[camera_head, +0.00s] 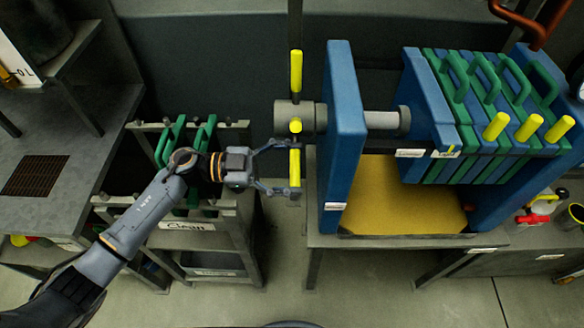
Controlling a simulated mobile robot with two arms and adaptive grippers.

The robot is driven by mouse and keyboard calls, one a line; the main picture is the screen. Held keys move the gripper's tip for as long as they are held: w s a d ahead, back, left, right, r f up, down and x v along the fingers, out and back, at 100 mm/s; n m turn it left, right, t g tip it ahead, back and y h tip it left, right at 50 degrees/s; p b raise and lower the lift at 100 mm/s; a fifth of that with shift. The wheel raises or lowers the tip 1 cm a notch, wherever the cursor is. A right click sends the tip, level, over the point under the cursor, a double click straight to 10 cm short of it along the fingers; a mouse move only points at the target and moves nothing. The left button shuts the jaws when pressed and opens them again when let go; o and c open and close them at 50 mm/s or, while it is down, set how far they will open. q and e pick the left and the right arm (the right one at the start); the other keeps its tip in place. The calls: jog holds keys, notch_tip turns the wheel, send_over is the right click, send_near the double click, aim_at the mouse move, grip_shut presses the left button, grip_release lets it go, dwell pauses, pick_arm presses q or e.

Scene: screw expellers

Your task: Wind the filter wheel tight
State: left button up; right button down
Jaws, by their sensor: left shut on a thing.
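The filter wheel (307,118) has a grey hub on the left side of the blue filter press frame (343,130). Yellow handles stick out from it: one points up (296,70), one faces me and one hangs down (295,165). My left gripper (294,169) comes in from the left and is shut on the lower yellow handle, with one finger near its top and one near its bottom. A grey screw shaft (382,119) runs from the frame to the blue pressing plate (425,95). My right gripper is not in view.
Green and blue filter plates (490,110) stand at the right against the pressing plate. A yellow tray (400,195) lies below. A rack labelled "Clean" (187,226) with green-handled plates stands under my left arm. A grey bench (50,160) is at the left.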

pick_arm(q)
jog(key=shift+w+f+m+b, duration=0.2)
jog(key=shift+f+m+b, duration=0.25)
jog(key=shift+f+m, duration=0.05)
jog(key=shift+w+f+m+b, duration=0.2)
jog(key=shift+f+m+b, duration=0.2)
jog(key=shift+f+m, duration=0.1)
jog(key=o, duration=1.4)
